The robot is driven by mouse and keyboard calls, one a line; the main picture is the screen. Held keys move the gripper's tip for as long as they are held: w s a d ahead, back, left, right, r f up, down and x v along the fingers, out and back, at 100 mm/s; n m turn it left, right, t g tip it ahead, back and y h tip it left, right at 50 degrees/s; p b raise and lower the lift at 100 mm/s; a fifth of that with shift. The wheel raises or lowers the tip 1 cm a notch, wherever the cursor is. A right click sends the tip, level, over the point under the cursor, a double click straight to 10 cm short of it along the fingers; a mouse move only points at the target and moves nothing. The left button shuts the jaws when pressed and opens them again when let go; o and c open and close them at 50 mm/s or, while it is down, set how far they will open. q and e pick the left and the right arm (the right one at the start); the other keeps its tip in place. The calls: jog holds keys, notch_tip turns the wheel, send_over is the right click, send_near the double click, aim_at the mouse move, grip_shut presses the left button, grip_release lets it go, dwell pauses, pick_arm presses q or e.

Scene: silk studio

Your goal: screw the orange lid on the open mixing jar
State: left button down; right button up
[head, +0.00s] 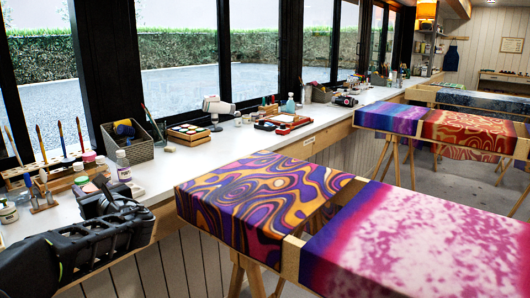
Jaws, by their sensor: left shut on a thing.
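My left arm comes in from the lower left, and its black gripper (103,188) is over the white counter (182,182) near the small jars. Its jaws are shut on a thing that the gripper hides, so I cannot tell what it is. I cannot make out the orange lid. Small jars stand around the gripper: a jar with a greenish top (8,211) at the far left and a pink-topped jar (89,158) behind. I cannot tell which one is the open mixing jar. My right gripper is not in view.
A wooden brush rack (42,163) and a grey basket (128,146) stand behind. A frame with patterned silk (240,200) stands right of the counter. Bare counter lies right of the bottle.

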pick_arm(q)
jog(key=s+d+f+m+t+h+p, duration=0.1)
jog(key=s+d+f+m+t+h, duration=0.15)
jog(key=d+f, duration=0.55)
jog(key=s+d+f+m+t+h+p, duration=0.1)
jog(key=s+d+f+m+t+h, duration=0.3)
jog(key=d, duration=0.8)
jog(key=d+f+h+p, duration=0.1)
jog(key=d+f+h, duration=0.1)
jog(key=d+f, duration=0.65)
jog(key=s+r+n+g+y+p, duration=0.6)
jog(key=s+y+p, duration=0.2)
jog(key=p, duration=0.6)
jog(key=shift+s, duration=0.95)
jog(key=shift+d, duration=0.2)
jog(key=w+d+f+m+t+h, duration=0.2)
jog(key=d+m+t+h, duration=0.4)
jog(key=d, duration=0.9)
jog(key=m+h, duration=0.2)
jog(key=h, duration=0.2)
jog(key=shift+d+h, duration=0.15)
jog(key=shift+h, duration=0.2)
